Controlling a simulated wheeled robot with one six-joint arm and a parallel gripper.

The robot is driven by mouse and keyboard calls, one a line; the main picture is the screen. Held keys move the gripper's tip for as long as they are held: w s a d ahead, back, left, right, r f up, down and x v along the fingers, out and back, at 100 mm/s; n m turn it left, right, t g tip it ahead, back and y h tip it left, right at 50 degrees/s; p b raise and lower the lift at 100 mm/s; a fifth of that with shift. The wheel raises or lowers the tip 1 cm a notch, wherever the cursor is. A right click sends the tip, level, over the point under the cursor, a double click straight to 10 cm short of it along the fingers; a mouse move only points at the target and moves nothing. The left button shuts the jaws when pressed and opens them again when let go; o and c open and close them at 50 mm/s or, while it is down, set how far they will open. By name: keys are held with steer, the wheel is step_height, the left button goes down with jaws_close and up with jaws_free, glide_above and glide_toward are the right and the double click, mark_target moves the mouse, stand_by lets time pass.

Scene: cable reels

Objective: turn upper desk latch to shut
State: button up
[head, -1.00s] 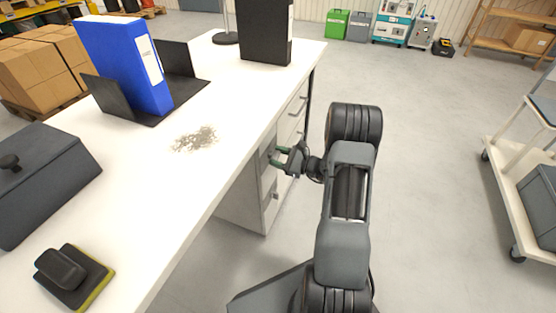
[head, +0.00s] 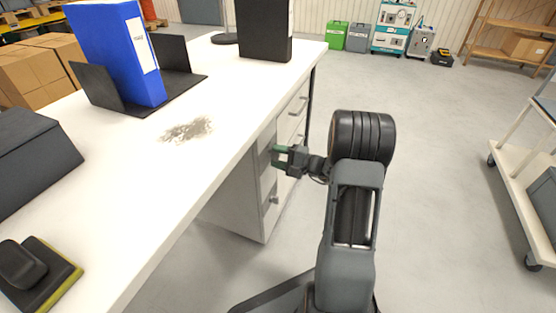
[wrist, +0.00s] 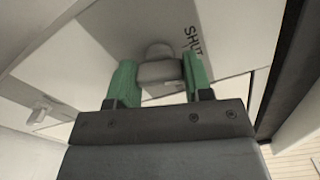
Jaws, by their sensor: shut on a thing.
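The upper desk latch (wrist: 160,70) is a grey knob with a bar-shaped handle on the pale desk front, seen in the wrist view. My gripper (wrist: 158,82) has its two green fingers closed on either side of the latch handle. The word SHUT is printed on the panel to the right of the latch. In the head view my gripper (head: 278,156) is at the front of the desk's drawer unit (head: 240,190), and its fingers hide the latch there. A lower latch (head: 273,199) shows below it.
The white desk top (head: 215,125) carries a blue binder (head: 120,55), a black binder (head: 265,30), a dark box (head: 35,160) and a grey dust patch (head: 188,130). Another grey handle (wrist: 40,113) shows in the wrist view. A cart (head: 520,180) stands at right; the floor between is clear.

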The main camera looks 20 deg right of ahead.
steer(key=shift+n, duration=1.7)
steer(key=o, duration=0.9)
steer(key=shift+d, duration=0.1)
steer(key=p+v, duration=0.4)
steer(key=v, duration=0.9)
steer(key=shift+s+d, duration=0.2)
steer(key=shift+s, duration=0.15)
